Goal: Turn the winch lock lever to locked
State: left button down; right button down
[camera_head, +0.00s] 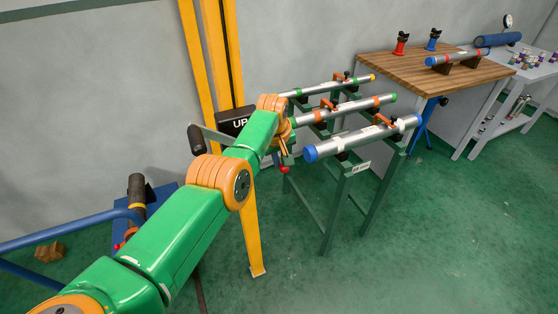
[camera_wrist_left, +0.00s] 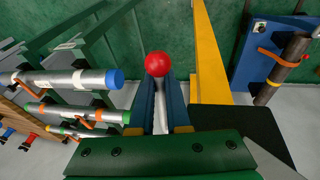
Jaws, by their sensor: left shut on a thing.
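The winch lock lever shows in the left wrist view as a red ball knob (camera_wrist_left: 158,64) with a light rod (camera_wrist_left: 160,108) running back between the fingers. My left gripper (camera_wrist_left: 158,95) is shut on this lever, with the knob just beyond the fingertips. In the head view my left gripper (camera_head: 286,152) is at the right side of the yellow winch post, and a small red part (camera_head: 285,169) shows just below it. A black winch label plate (camera_head: 236,121) with "UP" on it sits on the post, partly hidden by my arm. My right gripper is not in view.
The yellow post (camera_head: 256,235) stands close to my left wrist. A black-gripped crank handle (camera_head: 196,140) sticks out left of the post. A green rack (camera_head: 328,205) with several clamped pipes stands close on the right. A wooden bench (camera_head: 395,70) is farther back. Floor in front is clear.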

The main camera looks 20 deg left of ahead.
pick_arm(q)
jog(key=c, duration=0.9)
grip_release()
jog(key=shift+a, duration=0.1)
jog(key=shift+r, duration=0.1)
jog(key=shift+r+p, duration=0.35)
jog(key=shift+p, duration=0.05)
jog(key=shift+p+v, duration=0.85)
jog(key=shift+v, duration=0.1)
jog(key=b+v, duration=0.1)
jog(key=v, duration=0.3)
jog(key=shift+s+r, duration=0.15)
